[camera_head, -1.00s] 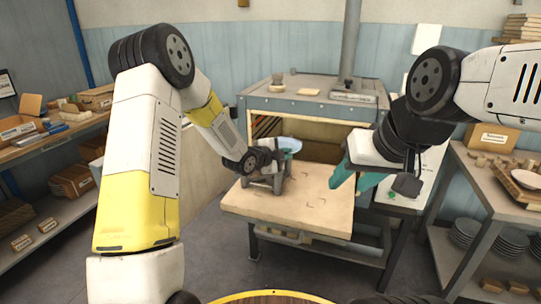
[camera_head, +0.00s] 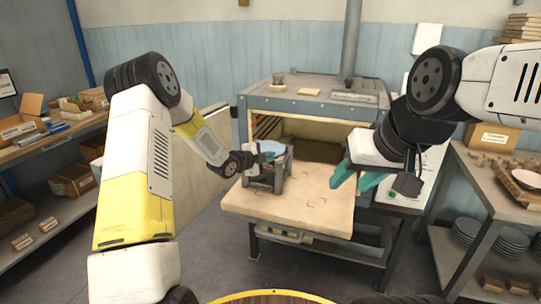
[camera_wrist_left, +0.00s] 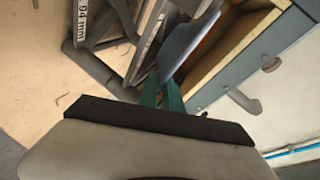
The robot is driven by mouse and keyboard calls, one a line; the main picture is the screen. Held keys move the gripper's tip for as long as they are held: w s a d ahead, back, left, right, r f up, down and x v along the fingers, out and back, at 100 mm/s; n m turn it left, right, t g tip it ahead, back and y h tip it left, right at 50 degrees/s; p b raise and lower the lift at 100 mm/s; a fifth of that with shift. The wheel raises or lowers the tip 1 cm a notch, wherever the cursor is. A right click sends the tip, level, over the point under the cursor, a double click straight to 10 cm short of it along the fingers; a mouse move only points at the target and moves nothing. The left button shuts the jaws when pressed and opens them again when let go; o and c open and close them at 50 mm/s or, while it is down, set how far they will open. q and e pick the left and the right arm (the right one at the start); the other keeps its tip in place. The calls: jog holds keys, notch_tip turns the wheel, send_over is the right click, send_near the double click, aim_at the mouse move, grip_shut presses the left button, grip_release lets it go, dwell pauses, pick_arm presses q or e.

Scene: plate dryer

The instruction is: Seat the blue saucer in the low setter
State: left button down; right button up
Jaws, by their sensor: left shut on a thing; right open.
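The blue saucer (camera_head: 273,146) is at the top of a grey metal setter (camera_head: 264,178) on the light board before the open kiln. In the left wrist view the saucer (camera_wrist_left: 187,42) is nearly edge-on, between the teal fingers of my left gripper (camera_wrist_left: 162,93). My left gripper (camera_head: 259,156) is shut on its rim from the left. The setter's frame (camera_wrist_left: 112,52) is beside the saucer there and bears a "94 mm" mark. I cannot tell whether the saucer rests in it. My right gripper (camera_head: 347,177) is open and empty to the right, over the board.
The kiln (camera_head: 312,104) stands behind the setter with its front open. The board (camera_head: 310,205) is clear to the right of the setter. A shelf with boxes (camera_head: 22,128) is at the left. A rack with plates (camera_head: 490,238) is at the right.

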pick_arm(q)
jog(key=c, duration=1.8)
grip_release()
jog(key=shift+f, duration=0.15)
